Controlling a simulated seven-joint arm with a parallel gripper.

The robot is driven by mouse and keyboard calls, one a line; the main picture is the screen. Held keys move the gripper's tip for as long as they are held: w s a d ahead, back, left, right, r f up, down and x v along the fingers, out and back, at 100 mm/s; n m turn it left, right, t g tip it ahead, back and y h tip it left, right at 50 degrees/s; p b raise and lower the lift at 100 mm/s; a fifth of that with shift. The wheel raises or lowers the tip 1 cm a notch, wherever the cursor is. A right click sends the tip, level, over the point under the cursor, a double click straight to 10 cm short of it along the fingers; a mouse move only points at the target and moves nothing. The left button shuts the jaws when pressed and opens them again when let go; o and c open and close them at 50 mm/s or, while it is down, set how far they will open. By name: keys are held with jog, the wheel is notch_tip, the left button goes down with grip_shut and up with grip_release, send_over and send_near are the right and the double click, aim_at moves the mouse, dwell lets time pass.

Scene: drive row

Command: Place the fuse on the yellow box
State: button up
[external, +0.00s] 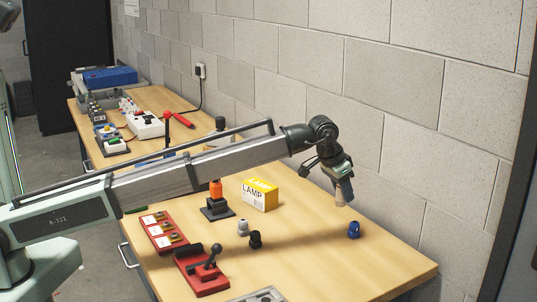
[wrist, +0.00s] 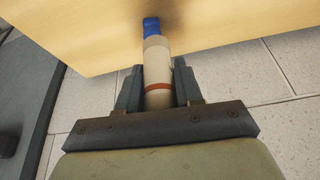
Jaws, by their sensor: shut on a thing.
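My gripper (external: 341,179) is shut on the fuse (external: 345,191), a pale beige cylinder hanging downward above the right part of the table. In the wrist view the fuse (wrist: 158,72) sits between the two fingers of my gripper (wrist: 158,84) and has a red-brown band near them. The yellow box (external: 260,194) has a white side marked LAMP and stands on the table, left of my gripper and lower in the external view. The fuse is apart from the box. The box is not in the wrist view.
A small blue part (external: 354,230) stands on the table below the fuse; blue also shows beyond the fuse's end in the wrist view. A black stand with an orange top (external: 216,200) and small grey (external: 243,227) and black (external: 255,240) parts are near the box.

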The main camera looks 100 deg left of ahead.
jog(key=s+a+r+n, duration=0.1)
jog(key=s+a+r, duration=0.2)
jog(key=s+a, duration=0.55)
notch_tip(320, 180, up, 3)
jog(key=n+g, duration=0.1)
jog(key=n, duration=0.1)
send_over(261, 184)
jog(key=shift+y, duration=0.5)
jog(key=shift+a+f, duration=0.15)
jog(key=shift+f, duration=4.6)
jog(key=shift+f, duration=0.2)
jog(key=o, duration=1.1)
jog(key=shift+r, duration=0.2)
jog(key=v, duration=1.2)
